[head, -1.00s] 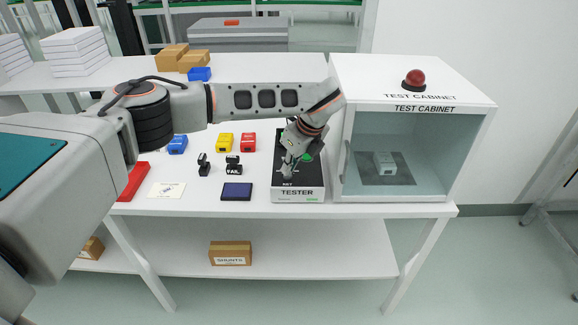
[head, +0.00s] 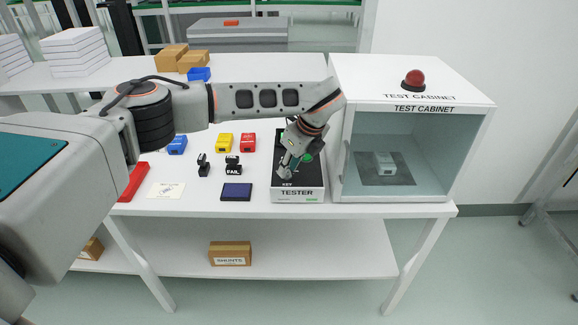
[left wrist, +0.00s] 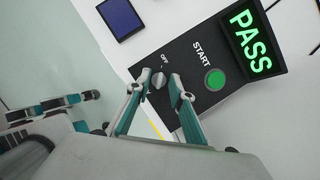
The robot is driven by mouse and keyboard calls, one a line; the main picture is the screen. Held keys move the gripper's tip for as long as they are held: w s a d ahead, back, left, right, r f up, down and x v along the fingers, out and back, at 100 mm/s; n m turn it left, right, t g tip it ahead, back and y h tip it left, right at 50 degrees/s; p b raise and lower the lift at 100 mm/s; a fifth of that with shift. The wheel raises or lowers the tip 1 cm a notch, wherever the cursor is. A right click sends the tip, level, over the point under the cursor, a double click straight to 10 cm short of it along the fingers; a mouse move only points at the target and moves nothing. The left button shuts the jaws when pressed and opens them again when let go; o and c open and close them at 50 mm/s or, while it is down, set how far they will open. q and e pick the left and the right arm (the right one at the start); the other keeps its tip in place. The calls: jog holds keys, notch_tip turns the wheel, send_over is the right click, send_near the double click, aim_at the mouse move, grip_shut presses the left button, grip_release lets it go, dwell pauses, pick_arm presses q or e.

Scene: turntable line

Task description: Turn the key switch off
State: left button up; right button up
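The black-topped tester (head: 298,194) stands on the white table, and my left gripper (head: 286,172) is over its front part. In the left wrist view, the grey key switch (left wrist: 158,80) is on the tester's panel, with an OFF label beside it. The two fingertips of my left gripper (left wrist: 154,83) are apart, one on each side of the key switch; I cannot tell whether they touch it. The green START button (left wrist: 215,79) and a display lit green with PASS (left wrist: 250,40) are farther along the panel. My right gripper does not show.
The test cabinet (head: 468,110) with a red dome lamp (head: 414,79) stands right of the tester. Left of it are a dark blue pad (head: 236,191), a FAIL stamp (head: 233,165), another stamp, and blue, yellow and red blocks. The table's front edge is close.

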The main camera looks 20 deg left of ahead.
pick_arm(q)
jog(key=v, duration=1.2)
